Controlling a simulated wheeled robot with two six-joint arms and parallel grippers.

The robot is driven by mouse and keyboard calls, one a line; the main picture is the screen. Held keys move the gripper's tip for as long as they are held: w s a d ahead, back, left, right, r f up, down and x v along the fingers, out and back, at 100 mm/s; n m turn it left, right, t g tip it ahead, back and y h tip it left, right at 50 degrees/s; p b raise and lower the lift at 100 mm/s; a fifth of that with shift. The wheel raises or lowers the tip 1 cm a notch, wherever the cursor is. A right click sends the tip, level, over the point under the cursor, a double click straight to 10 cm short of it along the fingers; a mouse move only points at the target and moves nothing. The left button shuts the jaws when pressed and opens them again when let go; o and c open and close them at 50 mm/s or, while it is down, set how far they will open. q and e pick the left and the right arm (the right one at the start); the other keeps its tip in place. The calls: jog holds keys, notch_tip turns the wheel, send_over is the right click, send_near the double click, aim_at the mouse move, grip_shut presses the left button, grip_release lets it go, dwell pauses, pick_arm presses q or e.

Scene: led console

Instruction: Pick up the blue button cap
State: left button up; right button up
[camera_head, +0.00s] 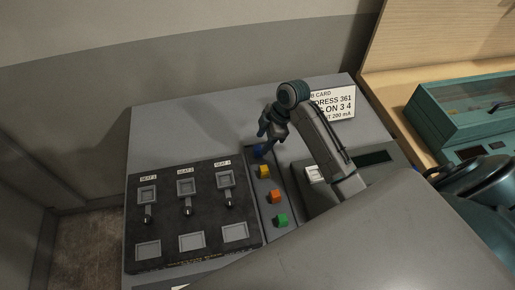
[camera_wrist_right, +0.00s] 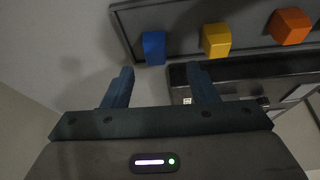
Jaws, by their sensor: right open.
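The blue button cap (camera_wrist_right: 154,48) is a small blue block at the end of a row on a grey strip. In the head view the blue cap (camera_head: 257,150) shows only partly beside my right gripper. My right gripper (camera_head: 266,146) is over that end of the strip. In the wrist view the right gripper (camera_wrist_right: 160,75) has its fingers apart with nothing between them. The blue cap lies just beyond the fingertips, between their lines. My left gripper is not in view.
Yellow (camera_head: 263,171), orange (camera_head: 275,196) and green (camera_head: 281,220) caps continue the row. A black panel (camera_head: 160,218) with several switches and sockets stands left of it. A white card (camera_head: 332,103) lies at the back; a teal case (camera_head: 458,112) stands at right.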

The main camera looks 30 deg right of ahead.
aim_at(259, 147)
jog(key=x, duration=0.1)
jog(key=p+x, duration=0.2)
jog(key=shift+w+d+f, duration=0.2)
jog(key=shift+w+f, duration=0.05)
jog(key=shift+f, duration=0.05)
jog(key=shift+a+f, duration=0.2)
jog(key=shift+f, duration=0.3)
jog(key=c, duration=1)
jog(key=shift+c, duration=0.2)
